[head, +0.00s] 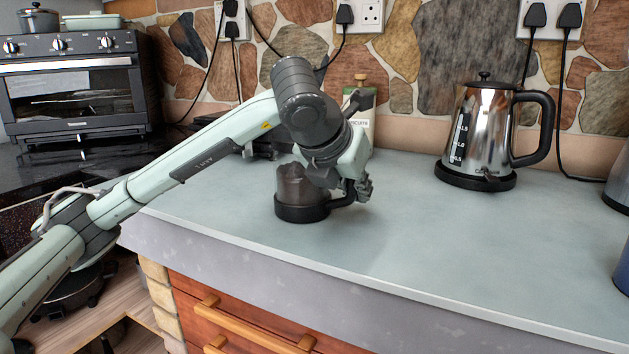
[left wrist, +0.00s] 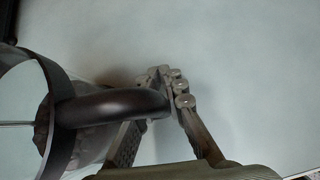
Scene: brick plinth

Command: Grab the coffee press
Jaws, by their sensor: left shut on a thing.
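The coffee press (head: 301,196) stands upright on the light grey-green counter, with a dark base and a see-through body. My left arm partly covers its top. In the left wrist view its body (left wrist: 62,110) is at the left edge and its dark handle (left wrist: 112,106) reaches to the right. My left gripper (head: 361,188) is at the handle on the press's right side. In the left wrist view the gripper (left wrist: 158,100) is shut on the handle, a finger on each side. My right gripper is in neither view.
A steel kettle (head: 483,135) with a black handle stands at the back right. A canister (head: 361,125) stands behind my left wrist. A toaster oven (head: 80,85) is at the left. The counter (head: 420,235) is clear to the right of the press. Its front edge is close.

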